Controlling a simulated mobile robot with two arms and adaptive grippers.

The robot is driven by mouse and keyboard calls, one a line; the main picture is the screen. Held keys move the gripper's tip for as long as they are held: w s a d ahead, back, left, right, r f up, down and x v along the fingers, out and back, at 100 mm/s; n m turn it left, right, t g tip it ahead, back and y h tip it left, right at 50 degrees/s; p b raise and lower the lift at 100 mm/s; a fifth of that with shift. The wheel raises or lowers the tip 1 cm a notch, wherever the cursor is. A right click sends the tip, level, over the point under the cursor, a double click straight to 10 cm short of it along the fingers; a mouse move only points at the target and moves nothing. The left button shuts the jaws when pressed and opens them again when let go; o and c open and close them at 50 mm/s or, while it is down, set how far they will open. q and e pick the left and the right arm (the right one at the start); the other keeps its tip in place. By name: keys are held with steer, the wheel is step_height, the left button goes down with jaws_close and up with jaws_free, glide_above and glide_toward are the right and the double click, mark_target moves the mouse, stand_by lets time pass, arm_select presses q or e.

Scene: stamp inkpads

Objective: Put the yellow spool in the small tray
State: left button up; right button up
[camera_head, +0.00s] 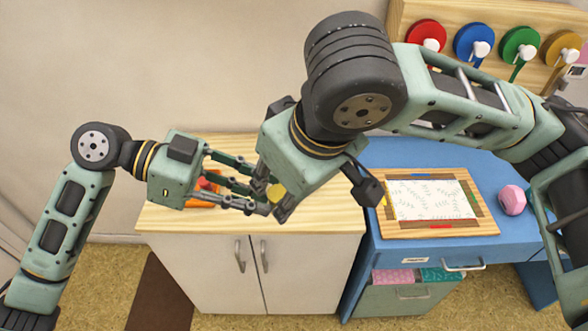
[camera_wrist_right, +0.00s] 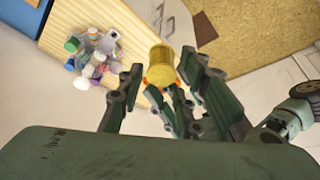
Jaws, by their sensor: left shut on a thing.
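The yellow spool (camera_head: 276,192) is at the fingertips of my left gripper (camera_head: 264,200), which is shut on it above the wooden cabinet top. In the right wrist view the spool (camera_wrist_right: 163,63) appears between the spread fingers of my right gripper (camera_wrist_right: 162,80). The right gripper is open around or just beside the spool; I cannot tell whether it touches. In the head view its fingers are mostly hidden by my right wrist. An orange object (camera_head: 208,186), perhaps a tray, is partly hidden behind my left fingers. I cannot tell which thing is the small tray.
Several small coloured items (camera_wrist_right: 92,55) stand clustered on the cabinet top, hidden in the head view. A blue desk (camera_head: 405,250) to the right bears a wooden board (camera_head: 395,232) and a pink object (camera_head: 512,200). Coloured discs (camera_head: 474,42) hang on a wall rack.

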mark_target(283, 196)
steer(key=shift+x, duration=1.9)
arm_select(q)
steer(key=shift+c, duration=0.4)
jaws_close()
arm_select(e)
steer(key=shift+c, duration=0.4)
steer(key=shift+d, duration=0.1)
jaws_close()
arm_select(q)
steer(key=shift+a, duration=0.1)
arm_select(e)
steer(key=shift+d, duration=0.1)
arm_select(q)
steer(key=shift+a, duration=0.1)
arm_select(e)
steer(key=shift+w, duration=0.15)
steer(key=shift+o, duration=0.4)
jaws_free()
arm_select(q)
steer(key=shift+w, duration=0.1)
steer(key=shift+w, duration=0.1)
arm_select(e)
steer(key=shift+s, duration=0.3)
